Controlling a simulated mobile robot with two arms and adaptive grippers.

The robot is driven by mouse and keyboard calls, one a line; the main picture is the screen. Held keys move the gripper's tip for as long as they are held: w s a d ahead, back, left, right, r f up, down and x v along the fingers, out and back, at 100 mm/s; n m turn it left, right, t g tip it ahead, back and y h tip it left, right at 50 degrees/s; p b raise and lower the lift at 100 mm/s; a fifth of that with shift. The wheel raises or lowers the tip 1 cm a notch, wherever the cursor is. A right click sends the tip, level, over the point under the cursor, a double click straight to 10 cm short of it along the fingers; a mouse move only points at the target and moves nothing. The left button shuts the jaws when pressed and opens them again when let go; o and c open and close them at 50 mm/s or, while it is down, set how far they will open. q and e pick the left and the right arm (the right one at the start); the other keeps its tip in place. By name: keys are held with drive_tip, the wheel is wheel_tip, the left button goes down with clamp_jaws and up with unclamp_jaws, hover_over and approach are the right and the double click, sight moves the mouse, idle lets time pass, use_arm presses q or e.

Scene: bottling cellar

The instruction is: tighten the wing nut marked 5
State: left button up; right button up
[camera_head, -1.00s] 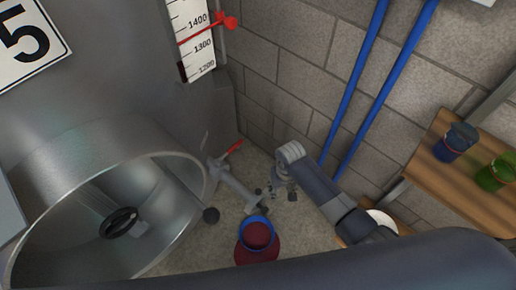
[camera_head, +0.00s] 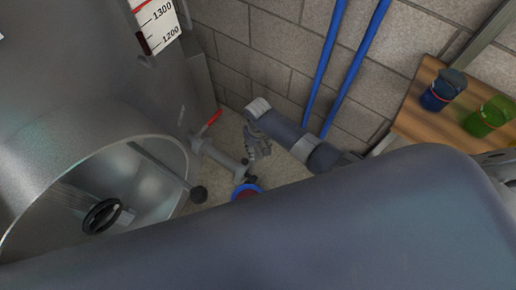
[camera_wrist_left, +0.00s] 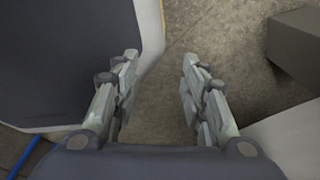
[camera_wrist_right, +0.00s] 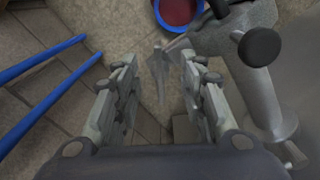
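No wing nut with a readable 5 shows. The tank (camera_head: 60,60) has a metal outlet fitting (camera_head: 220,157) with a red lever (camera_head: 211,122) and black knobs. The right wrist view shows the fitting (camera_wrist_right: 235,40), a black knob (camera_wrist_right: 260,47) and a thin grey winged piece (camera_wrist_right: 160,70) ahead between the fingers; I cannot tell if it is the wing nut. My right gripper (camera_head: 258,150) is beside the fitting, and its fingers (camera_wrist_right: 160,95) are open and empty. My left gripper (camera_wrist_left: 160,85) is open and empty above the floor, outside the head view.
A blue-rimmed bucket of red liquid (camera_head: 246,190) stands below the fitting, mostly hidden by my arm. The open manway with a black handwheel (camera_head: 102,216) is at left. Blue pipes (camera_head: 340,70) run along the brick wall. A wooden shelf (camera_head: 425,120) holds blue and green cups.

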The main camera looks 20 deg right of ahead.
drive_tip(key=shift+f, duration=0.15)
drive_tip(key=shift+c, duration=0.8)
clamp_jaws()
use_arm(q)
drive_tip(key=shift+s+f, duration=0.1)
drive_tip(key=shift+s, duration=0.5)
